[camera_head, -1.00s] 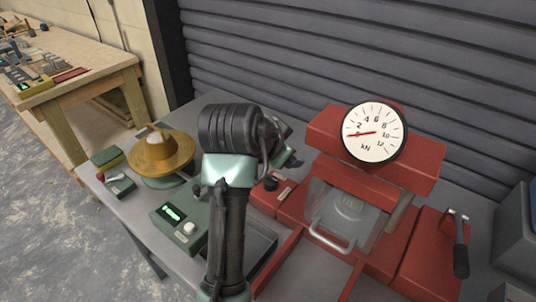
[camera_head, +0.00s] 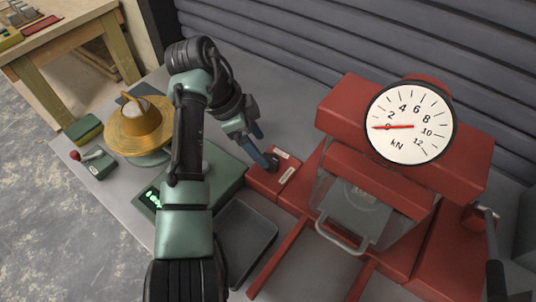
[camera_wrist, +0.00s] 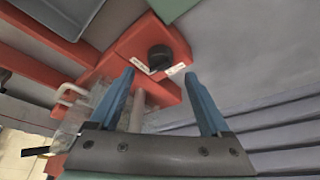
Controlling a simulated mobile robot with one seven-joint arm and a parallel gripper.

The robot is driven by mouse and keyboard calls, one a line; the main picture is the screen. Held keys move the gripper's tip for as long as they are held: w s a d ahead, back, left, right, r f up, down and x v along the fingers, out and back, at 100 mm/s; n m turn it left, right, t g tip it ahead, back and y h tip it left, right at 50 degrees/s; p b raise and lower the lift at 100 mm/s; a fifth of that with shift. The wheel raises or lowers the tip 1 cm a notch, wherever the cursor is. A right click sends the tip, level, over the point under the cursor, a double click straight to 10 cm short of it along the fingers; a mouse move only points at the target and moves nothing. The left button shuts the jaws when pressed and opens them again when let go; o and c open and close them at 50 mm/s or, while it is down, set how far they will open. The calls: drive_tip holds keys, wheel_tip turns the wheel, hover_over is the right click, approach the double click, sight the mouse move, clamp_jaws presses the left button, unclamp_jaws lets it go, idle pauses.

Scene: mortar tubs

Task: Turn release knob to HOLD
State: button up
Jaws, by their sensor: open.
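The release knob (camera_wrist: 159,57) is a black round knob on a red block (camera_wrist: 135,42) with two small white labels, seen in the wrist view. In the head view the red block (camera_head: 262,184) sits at the left of the red press, and the knob (camera_head: 273,160) is partly hidden by my fingers. My gripper (camera_head: 262,152) has blue fingers and hangs over the block. In the wrist view my gripper (camera_wrist: 165,85) is open, with the knob beyond and between the fingertips. The label text is too small to read.
The red press carries a dial gauge (camera_head: 409,122) with its needle near 0. A clear guard with a handle (camera_head: 341,237) fronts it. A lever (camera_head: 491,245) stands at the right. A brass bowl-shaped device (camera_head: 140,130) and a grey tray (camera_head: 246,240) are at the left.

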sight(268, 157)
drive_tip(key=x, duration=0.5)
drive_tip(key=shift+d+f, duration=0.1)
drive_tip(key=shift+f, duration=0.1)
clamp_jaws()
